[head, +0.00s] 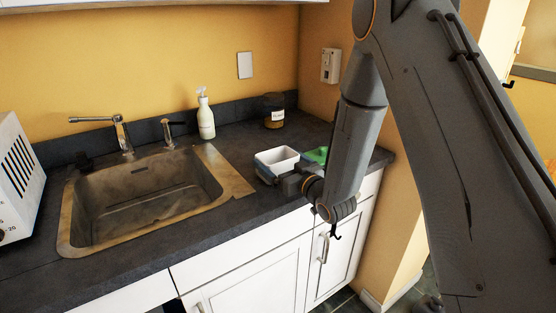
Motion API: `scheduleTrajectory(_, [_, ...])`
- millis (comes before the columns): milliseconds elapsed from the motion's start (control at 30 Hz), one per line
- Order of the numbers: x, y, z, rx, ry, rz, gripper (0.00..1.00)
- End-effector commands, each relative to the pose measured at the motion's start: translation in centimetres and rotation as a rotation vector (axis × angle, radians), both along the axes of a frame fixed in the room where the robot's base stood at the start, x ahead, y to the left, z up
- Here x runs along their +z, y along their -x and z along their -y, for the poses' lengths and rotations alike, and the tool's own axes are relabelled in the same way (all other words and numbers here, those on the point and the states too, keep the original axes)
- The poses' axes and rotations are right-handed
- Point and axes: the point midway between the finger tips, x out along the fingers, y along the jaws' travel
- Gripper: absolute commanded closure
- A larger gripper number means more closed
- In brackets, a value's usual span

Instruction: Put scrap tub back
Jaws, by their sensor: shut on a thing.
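The scrap tub (276,155), a small white open tub, is on or just above the dark countertop to the right of the sink. I cannot tell whether its base touches the counter. My gripper (283,182) is at the tub's near right side and is shut on it. The fingertips are small and partly hidden by my wrist. A green item (317,155) lies just right of the tub, partly hidden behind my arm.
The sink (145,195) with its faucet (120,132) is to the left. A white soap bottle (206,117) and a dark labelled jar (274,110) stand near the wall. A white appliance (15,175) is at far left. Bare counter (240,215) lies in front of the tub.

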Motion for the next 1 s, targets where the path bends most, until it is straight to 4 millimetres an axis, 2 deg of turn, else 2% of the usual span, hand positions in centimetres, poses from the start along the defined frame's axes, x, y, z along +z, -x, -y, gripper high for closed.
scheduleTrajectory(300, [-0.4,0.0,0.0,0.0,0.0,0.0,0.32])
scheduleTrajectory(333, [-0.3,0.0,0.0,0.0,0.0,0.0,0.01])
scheduleTrajectory(367, [-0.3,0.0,0.0,0.0,0.0,0.0,0.0])
scheduleTrajectory(700, [0.1,0.2,0.2,-0.001,0.0,0.0,0.0])
scheduleTrajectory(833, [-0.1,1.8,1.4,-0.003,-0.001,-0.002,0.0])
scheduleTrajectory(1000, [-0.1,4.7,3.4,-0.004,-0.001,-0.001,0.0])
